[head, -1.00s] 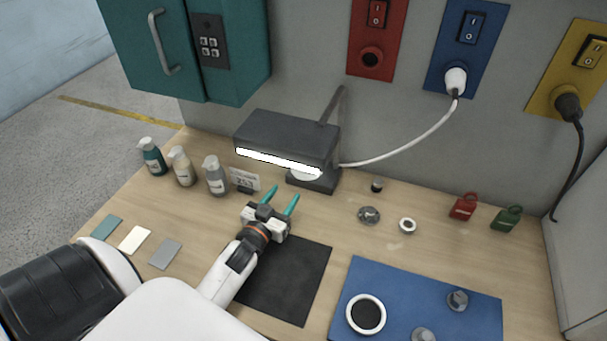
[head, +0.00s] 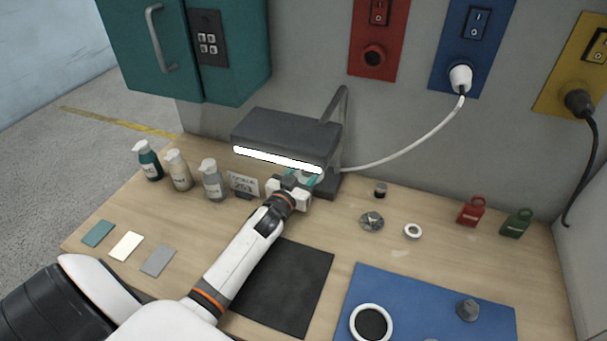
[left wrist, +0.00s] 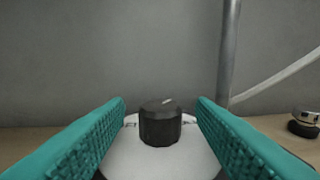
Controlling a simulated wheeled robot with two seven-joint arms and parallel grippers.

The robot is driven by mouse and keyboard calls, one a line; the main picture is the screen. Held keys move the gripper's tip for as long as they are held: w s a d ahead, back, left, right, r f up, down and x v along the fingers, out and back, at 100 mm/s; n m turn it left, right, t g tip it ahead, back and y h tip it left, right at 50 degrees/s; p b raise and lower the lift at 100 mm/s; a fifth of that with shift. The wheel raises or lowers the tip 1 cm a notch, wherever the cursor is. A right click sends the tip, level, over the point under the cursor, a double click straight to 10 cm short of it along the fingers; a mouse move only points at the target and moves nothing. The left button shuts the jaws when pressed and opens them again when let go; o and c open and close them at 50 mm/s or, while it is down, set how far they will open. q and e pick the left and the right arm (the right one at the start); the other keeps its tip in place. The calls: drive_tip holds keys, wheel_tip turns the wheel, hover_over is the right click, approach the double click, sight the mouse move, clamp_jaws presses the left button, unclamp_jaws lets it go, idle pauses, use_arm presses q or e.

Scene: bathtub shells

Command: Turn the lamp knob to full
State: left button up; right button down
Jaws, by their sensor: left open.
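The lamp (head: 285,138) stands at the back of the table, with a dark head and a glowing white strip along its front edge. In the left wrist view its dark knob (left wrist: 160,124) sits upright on a round white base, with a light mark on top. My left gripper (head: 302,178) is below the lamp head at the lamp's base. Its teal fingers are open, one on each side of the knob, with gaps to both sides in the wrist view. In the head view the knob is hidden behind the gripper. My right gripper is not in view.
Several pump bottles (head: 180,170) and a small sign (head: 243,184) stand left of the lamp. A black mat (head: 285,290) and a blue mat (head: 400,295) lie in front. The lamp's white cable runs to the blue wall panel (head: 451,72).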

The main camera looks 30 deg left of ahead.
use_arm(q)
drive_tip(key=c, duration=1)
drive_tip(key=shift+a+r+m+h+p, duration=0.2)
drive_tip(key=shift+m+h+p, duration=0.45)
drive_tip(key=shift+h, duration=0.25)
drive_tip(key=shift+o, duration=0.2)
drive_tip(key=shift+a+f+m+h, duration=0.15)
drive_tip(key=shift+m+h, duration=0.8)
drive_tip(key=shift+h, duration=0.65)
drive_tip(key=o, duration=1)
drive_tip(key=shift+c, duration=0.2)
wheel_tip(320, 180, up, 10)
drive_tip(key=shift+b, duration=0.35)
